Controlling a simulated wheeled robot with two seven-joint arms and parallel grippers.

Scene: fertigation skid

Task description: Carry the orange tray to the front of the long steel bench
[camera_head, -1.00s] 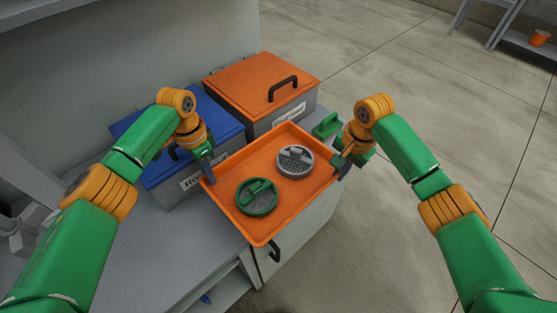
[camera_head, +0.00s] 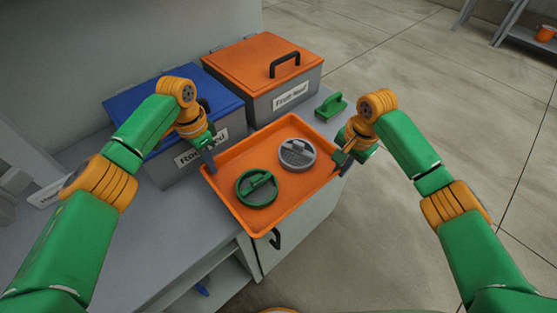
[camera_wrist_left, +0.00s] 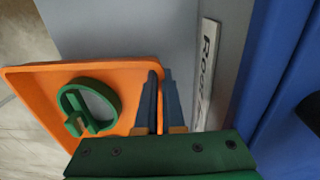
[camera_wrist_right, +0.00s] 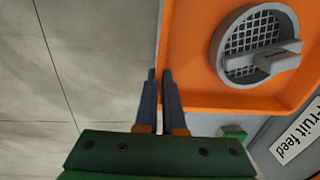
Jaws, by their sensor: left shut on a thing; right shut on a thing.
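The orange tray (camera_head: 308,190) is held between my two grippers over the near end of the grey bench top. A green round strainer (camera_head: 257,188) and a grey round strainer (camera_head: 297,154) lie in it. My left gripper (camera_head: 210,160) is shut on the tray's left wall; the pinched rim shows in the left wrist view (camera_wrist_left: 158,95). My right gripper (camera_head: 345,158) is shut on the opposite wall, also seen in the right wrist view (camera_wrist_right: 163,95). The tray looks about level. I cannot tell whether its underside touches the bench.
A blue-lidded box (camera_head: 190,158) and an orange-lidded "Fruit feed" box (camera_head: 262,72) stand behind the tray. A green handled object (camera_head: 331,106) lies on the bench beside the tray. Below is a cabinet with a black handle (camera_head: 277,238). The floor (camera_head: 430,110) at right is clear.

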